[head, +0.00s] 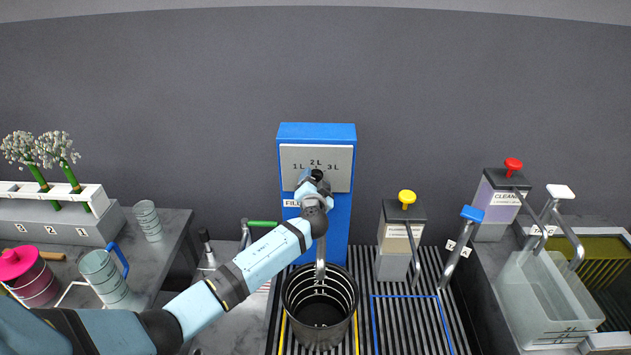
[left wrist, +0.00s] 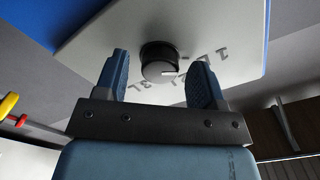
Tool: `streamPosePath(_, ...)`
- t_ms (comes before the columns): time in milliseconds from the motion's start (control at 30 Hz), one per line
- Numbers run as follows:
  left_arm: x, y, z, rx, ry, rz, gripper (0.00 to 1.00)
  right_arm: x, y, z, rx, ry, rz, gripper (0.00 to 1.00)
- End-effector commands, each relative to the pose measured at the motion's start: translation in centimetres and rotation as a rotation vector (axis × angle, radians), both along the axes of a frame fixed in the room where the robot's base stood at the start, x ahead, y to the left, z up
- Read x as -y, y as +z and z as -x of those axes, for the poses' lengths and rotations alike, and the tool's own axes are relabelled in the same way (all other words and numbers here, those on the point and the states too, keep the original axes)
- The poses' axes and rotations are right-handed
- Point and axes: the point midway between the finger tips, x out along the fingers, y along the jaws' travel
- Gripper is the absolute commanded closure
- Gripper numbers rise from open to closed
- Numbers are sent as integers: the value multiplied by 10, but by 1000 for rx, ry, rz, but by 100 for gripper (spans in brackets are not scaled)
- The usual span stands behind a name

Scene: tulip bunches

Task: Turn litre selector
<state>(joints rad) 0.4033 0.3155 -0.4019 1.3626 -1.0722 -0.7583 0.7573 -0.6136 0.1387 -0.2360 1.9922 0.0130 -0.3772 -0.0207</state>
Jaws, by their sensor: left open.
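The litre selector is a dark round knob (left wrist: 160,62) on a light plate (head: 335,165) of a blue dispenser (head: 318,133). The plate reads 1L, 2L and 3L. A white mark on the knob's face shows in the left wrist view; I cannot tell exactly which label it points to. My left gripper (head: 313,181) is in front of the plate and hides part of it. In the left wrist view its fingers are open, one on each side of the knob; I see no contact. My right gripper is not in view.
A black bucket (head: 320,325) stands on the slatted rack below the dispenser. Pump bottles with yellow (head: 407,197) and red (head: 513,163) tops stand to the right.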

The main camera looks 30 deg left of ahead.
Motion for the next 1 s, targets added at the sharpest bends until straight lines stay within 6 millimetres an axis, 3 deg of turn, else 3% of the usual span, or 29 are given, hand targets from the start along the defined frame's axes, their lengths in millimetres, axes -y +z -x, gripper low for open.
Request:
streamPosePath(200,0,0,0,1,-1,0,39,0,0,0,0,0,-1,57)
streamPosePath(400,0,0,0,1,-1,0,85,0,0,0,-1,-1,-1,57)
streamPosePath(733,1,0,0,-13,-1,-28,86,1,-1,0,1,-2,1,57)
streamPosePath(1000,1,0,0,-78,-2,-165,86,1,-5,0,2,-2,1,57)
